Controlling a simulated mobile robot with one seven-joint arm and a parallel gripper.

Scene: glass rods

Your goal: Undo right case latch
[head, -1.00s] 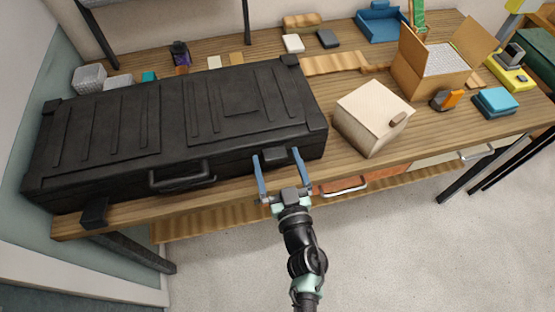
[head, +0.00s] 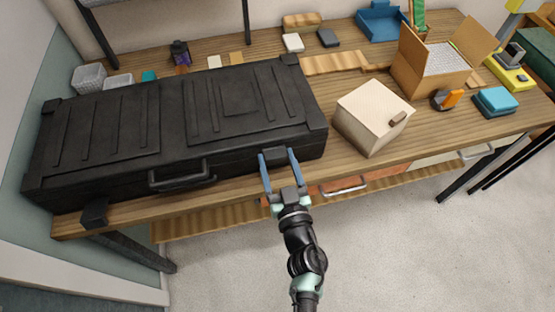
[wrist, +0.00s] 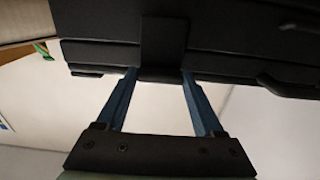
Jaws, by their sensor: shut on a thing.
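The closed black case (head: 130,125) lies along the left of the workbench. Its right latch (head: 274,157) is a dark block on the front face, lying flat against the case near the right end. My gripper (head: 277,152) is shut on this latch, one blue finger on each side. The wrist view shows the latch (wrist: 162,40) between the fingertips (wrist: 158,72), with the lower end near their tips. The left latch (head: 95,213) sticks out from the front face at the left end. The carry handle (head: 181,177) is between the latches.
The workbench (head: 235,196) has a drawer with a metal handle (head: 346,189) below its front edge, right of my gripper. A beige box (head: 372,115) stands right of the case. An open carton (head: 440,65) is farther right. The floor in front is clear.

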